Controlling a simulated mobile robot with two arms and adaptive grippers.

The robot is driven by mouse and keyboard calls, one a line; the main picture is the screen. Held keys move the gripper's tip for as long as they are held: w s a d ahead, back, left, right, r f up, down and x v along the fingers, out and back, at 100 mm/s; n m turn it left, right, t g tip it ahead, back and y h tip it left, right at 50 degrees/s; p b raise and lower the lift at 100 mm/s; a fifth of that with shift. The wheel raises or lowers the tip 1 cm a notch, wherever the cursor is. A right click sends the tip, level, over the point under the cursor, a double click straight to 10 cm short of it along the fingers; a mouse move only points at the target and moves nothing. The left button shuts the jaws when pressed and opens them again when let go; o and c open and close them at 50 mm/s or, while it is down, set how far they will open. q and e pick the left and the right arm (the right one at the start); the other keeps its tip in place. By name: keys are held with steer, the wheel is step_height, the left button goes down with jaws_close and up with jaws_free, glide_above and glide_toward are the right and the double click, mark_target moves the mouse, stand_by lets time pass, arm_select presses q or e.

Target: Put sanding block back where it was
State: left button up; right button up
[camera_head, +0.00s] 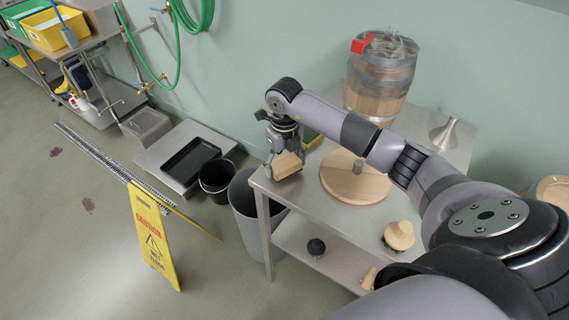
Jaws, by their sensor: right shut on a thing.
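The sanding block (287,165), a small tan block, is in my right gripper (284,156) in the head view. The gripper points down and is shut on the block, hiding part of it. Both are at the left end of the steel table (335,218), left of a round wooden board (352,184). I cannot tell whether the block touches the tabletop. My left gripper is not in view.
A wooden barrel (376,96) and a metal funnel (445,134) stand at the table's back. Bins (216,178) stand left of the table. A yellow caution sign (153,238) stands on open floor.

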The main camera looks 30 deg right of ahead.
mark_target(285, 161)
steer(key=shift+f, duration=0.75)
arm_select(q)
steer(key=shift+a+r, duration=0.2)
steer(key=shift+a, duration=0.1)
arm_select(e)
steer(key=shift+f, duration=0.2)
steer(key=o, duration=1.1)
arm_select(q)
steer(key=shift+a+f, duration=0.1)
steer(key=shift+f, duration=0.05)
arm_select(e)
steer(key=shift+r, duration=0.1)
steer(key=shift+r, duration=0.1)
step_height(285, 161, up, 11)
steer(key=b, duration=0.3)
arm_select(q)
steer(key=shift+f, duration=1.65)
arm_select(e)
steer(key=shift+r, duration=0.55)
